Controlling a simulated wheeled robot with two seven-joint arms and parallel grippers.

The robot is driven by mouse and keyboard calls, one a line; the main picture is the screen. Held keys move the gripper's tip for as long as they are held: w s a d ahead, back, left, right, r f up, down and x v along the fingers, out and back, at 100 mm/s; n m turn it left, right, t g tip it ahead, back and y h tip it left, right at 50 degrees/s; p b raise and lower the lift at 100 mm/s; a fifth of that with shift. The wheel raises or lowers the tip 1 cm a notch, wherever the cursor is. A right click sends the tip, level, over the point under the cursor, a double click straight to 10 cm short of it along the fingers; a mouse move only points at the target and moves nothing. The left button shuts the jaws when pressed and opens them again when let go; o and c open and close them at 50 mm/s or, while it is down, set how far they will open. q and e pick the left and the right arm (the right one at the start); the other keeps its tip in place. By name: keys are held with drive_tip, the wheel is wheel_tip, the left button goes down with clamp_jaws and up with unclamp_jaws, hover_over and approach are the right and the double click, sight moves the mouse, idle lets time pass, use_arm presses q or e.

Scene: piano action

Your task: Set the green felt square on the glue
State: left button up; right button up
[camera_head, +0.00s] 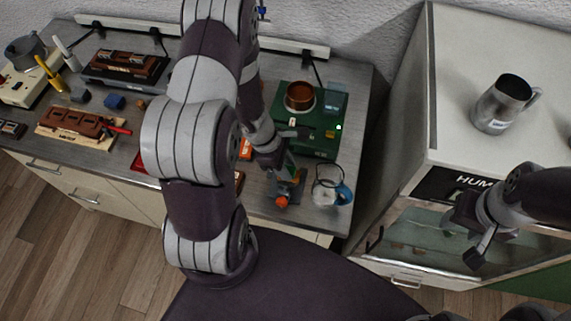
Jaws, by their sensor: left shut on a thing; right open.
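My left gripper (286,178) is at the right part of the bench, pointing down. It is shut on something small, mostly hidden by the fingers. A bit of green shows there, but I cannot tell for sure that it is the felt square. Just below the fingertips is a small grey piece with an orange-red end (282,201); I cannot tell whether they touch. I cannot make out the glue. My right gripper (468,232) is open and empty in front of the white cabinet at the right.
A green machine with a copper pot (300,97) stands behind my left gripper. A glass jar with a blue part (328,190) is close on its right. Brown wooden blocks (75,125) and tools lie at the left. A steel jug (503,103) stands on the white cabinet (455,60).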

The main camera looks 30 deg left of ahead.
use_arm(q)
drive_tip(key=shift+f+b, duration=0.3)
drive_tip(key=shift+f, duration=0.05)
drive_tip(key=o, duration=1.1)
drive_tip(key=p+v, duration=0.2)
drive_tip(key=v, duration=1)
drive_tip(key=shift+a+r, duration=0.25)
drive_tip(key=shift+r, duration=0.05)
